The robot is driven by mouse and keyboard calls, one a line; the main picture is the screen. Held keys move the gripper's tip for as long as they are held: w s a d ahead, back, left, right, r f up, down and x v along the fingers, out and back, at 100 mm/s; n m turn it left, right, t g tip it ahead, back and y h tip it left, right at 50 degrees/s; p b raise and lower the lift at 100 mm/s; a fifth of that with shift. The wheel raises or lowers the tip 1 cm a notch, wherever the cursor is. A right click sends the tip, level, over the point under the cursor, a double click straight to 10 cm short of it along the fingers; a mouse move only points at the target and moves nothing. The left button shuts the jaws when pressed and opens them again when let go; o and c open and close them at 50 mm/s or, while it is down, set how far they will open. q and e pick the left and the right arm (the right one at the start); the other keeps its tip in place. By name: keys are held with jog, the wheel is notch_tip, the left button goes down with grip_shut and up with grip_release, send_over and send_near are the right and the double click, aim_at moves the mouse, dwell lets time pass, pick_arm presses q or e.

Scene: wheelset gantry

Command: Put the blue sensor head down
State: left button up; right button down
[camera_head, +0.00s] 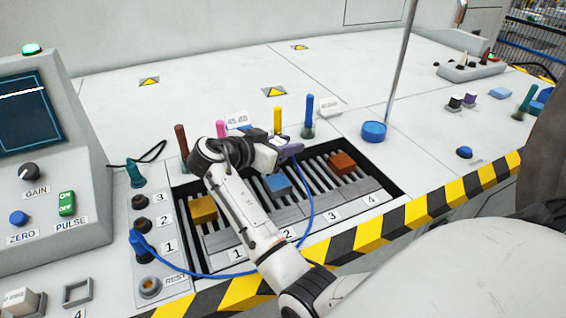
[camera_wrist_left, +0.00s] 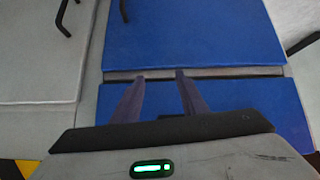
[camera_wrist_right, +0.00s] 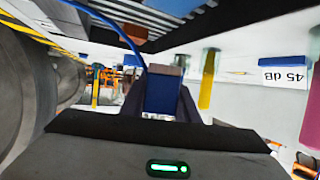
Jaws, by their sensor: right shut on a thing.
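My right gripper (camera_head: 290,151) is shut on the blue sensor head (camera_wrist_right: 162,94), best seen between its fingers in the right wrist view. In the head view the gripper hides most of the head. It is over the far side of the slatted tray (camera_head: 385,193), near the colored pegs. A blue cable (camera_head: 312,195) loops from the gripper over the tray's front to a blue plug (camera_head: 141,245) at left. My left gripper (camera_wrist_left: 160,98) is open and empty, facing blue panels in the left wrist view; it is outside the head view.
Yellow (camera_head: 203,208), blue (camera_head: 278,184) and orange (camera_head: 342,163) blocks sit on the slats. Brown (camera_head: 181,140), yellow (camera_head: 277,120) and blue (camera_head: 308,112) pegs stand behind. A thin pole rises from a blue base (camera_head: 374,131). A console (camera_head: 70,220) stands left.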

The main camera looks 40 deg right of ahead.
jog(key=shift+f, duration=3.5)
jog(key=shift+b, duration=0.3)
jog(key=shift+f, duration=0.25)
jog(key=c, duration=1.4)
grip_release()
jog(key=shift+r, duration=0.1)
jog(key=shift+o, duration=0.2)
jog(key=shift+r, duration=0.25)
jog(key=w+v, duration=0.1)
jog(key=v, duration=1.1)
jog(key=shift+s, duration=0.45)
jog(key=shift+f, duration=0.1)
